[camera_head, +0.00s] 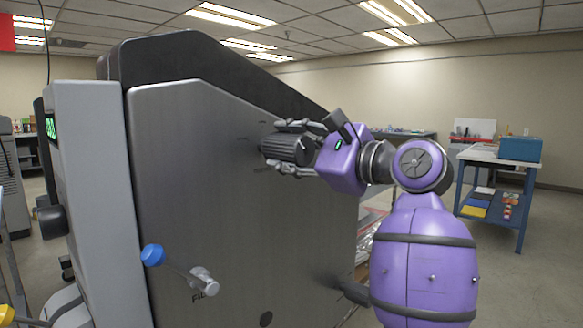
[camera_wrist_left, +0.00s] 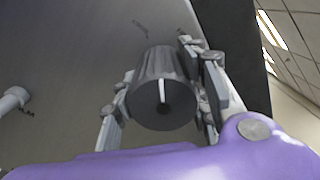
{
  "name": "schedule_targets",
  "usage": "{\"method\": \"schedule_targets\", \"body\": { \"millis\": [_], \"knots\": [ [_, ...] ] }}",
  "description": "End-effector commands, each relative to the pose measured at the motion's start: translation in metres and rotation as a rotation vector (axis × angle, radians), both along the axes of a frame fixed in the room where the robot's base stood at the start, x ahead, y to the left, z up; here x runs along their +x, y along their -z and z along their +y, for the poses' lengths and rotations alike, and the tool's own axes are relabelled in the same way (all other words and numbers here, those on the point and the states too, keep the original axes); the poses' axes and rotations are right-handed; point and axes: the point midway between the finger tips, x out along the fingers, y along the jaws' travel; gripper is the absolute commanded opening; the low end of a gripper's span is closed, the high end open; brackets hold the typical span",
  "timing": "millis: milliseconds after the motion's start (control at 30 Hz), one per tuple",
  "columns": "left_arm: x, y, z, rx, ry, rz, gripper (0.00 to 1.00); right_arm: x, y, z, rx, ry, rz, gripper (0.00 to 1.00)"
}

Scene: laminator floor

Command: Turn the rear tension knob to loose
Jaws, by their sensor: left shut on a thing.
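The tension knob (camera_head: 283,150) is a dark, ribbed cylinder on the grey side panel of the laminator (camera_head: 215,200). In the left wrist view the knob (camera_wrist_left: 163,92) shows its round dark face with a white line pointing nearly straight up. My left gripper (camera_head: 288,146) reaches the knob from the right and is shut on it, with fingers along its upper and lower sides. In the left wrist view the gripper's fingers (camera_wrist_left: 160,85) flank the knob left and right. Markings near the knob are too small to read. My right gripper is not in view.
A crank with a blue handle (camera_head: 152,255) and grey hub (camera_head: 204,281) sticks out lower on the same panel. A green display (camera_head: 51,128) is at the machine's left. A workbench (camera_head: 490,155) with a blue box (camera_head: 520,149) stands at the right, with open floor before it.

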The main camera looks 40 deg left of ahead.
Motion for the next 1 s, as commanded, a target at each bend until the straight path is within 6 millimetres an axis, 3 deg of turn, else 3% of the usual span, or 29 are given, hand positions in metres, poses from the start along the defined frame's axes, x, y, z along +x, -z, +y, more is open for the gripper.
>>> {"method": "schedule_targets", "body": {
  "millis": [33, 433, 1000],
  "knots": [
    [0.0, 0.011, 0.001, -0.016, -0.006, -0.035, 0.16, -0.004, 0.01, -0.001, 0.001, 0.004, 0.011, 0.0],
    [0.002, 0.01, 0.001, -0.04, -0.005, -0.345, 0.16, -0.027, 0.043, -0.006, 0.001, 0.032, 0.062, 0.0],
    [0.002, 0.007, 0.001, -0.051, -0.005, -0.49, 0.16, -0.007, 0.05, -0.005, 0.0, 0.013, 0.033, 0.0]
  ]
}}
